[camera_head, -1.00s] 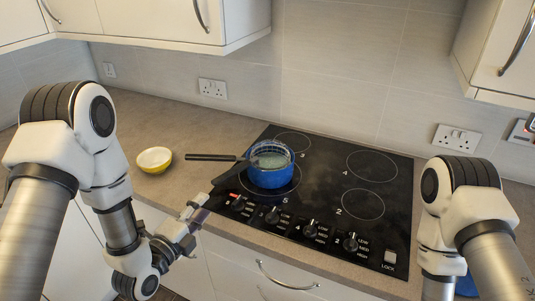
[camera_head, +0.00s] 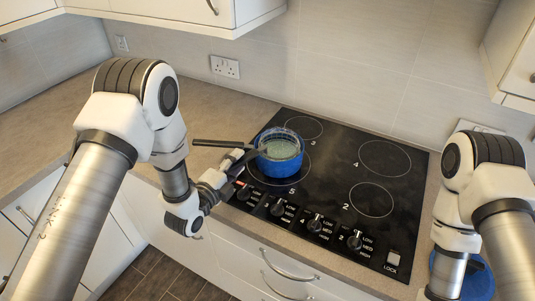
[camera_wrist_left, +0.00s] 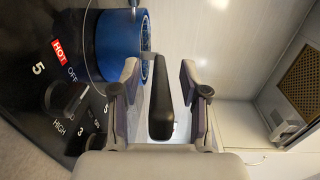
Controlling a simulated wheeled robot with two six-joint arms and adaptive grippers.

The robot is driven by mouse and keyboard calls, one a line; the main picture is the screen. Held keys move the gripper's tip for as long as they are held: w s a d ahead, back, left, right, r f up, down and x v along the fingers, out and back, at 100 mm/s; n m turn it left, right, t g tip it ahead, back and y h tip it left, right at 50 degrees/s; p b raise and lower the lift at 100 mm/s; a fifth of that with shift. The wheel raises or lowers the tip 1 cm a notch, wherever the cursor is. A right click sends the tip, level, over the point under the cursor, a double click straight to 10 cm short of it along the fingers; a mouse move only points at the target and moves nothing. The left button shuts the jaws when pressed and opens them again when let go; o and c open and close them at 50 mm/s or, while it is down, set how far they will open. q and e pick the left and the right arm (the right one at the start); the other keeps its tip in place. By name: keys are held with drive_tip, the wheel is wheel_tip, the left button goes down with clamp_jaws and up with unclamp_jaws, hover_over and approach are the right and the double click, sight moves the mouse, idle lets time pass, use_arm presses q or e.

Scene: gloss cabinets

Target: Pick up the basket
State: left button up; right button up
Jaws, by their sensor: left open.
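A blue pot (camera_head: 283,163) stands on the hob at burner 5, with a clear-rimmed round insert (camera_head: 281,147) in its top, which may be the basket. A long dark handle (camera_head: 222,143) reaches left from it. A second dark piece lies lower, close to my gripper. My left gripper (camera_head: 235,161) is at the pot's left side, open. In the left wrist view, a black handle (camera_wrist_left: 161,112) lies between its spread fingers with gaps at both sides, and the blue pot (camera_wrist_left: 120,45) is beyond. I cannot tell whether this handle is the basket's. My right gripper is out of view.
The black hob (camera_head: 330,190) has free burners right of the pot and knobs (camera_head: 315,223) along its front. Drawers (camera_head: 235,255) lie below the counter edge. A blue round object (camera_head: 478,280) shows by my right arm.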

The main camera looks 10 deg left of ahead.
use_arm(q)
drive_tip(key=shift+s, duration=0.1)
drive_tip(key=shift+c, duration=1.3)
clamp_jaws()
wheel_tip(320, 180, up, 9)
drive_tip(key=shift+r+b, duration=0.2)
drive_tip(key=shift+b, duration=1)
wheel_tip(320, 180, up, 8)
drive_tip(key=p, duration=0.3)
drive_tip(key=shift+f+p, duration=0.2)
drive_tip(key=shift+p, duration=0.15)
